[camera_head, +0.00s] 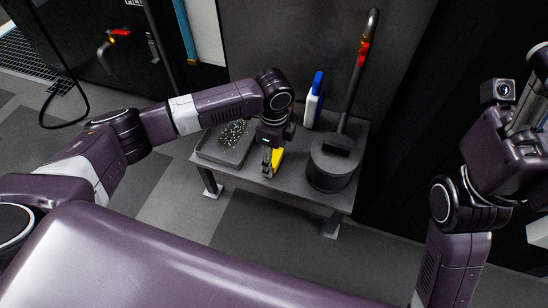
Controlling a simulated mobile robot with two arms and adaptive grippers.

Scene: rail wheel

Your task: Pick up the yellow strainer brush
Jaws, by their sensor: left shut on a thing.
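The yellow strainer brush (277,158) is at my left gripper, over the front middle of the low grey table (300,186). My left gripper (268,168) points down and is shut on the brush. The gripper hides part of the brush, and I cannot tell whether the brush still touches the table. My right arm is raised at the right side of the view. Its gripper (530,125) is partly cut off by the frame edge, and its fingers are not clear.
A shallow tray with small bits (218,156) is left on the table. A white bottle with a blue top (313,105) stands behind. A dark round pot (331,172) stands right, by a pipe with a red valve handle (364,53). Floor in front is clear.

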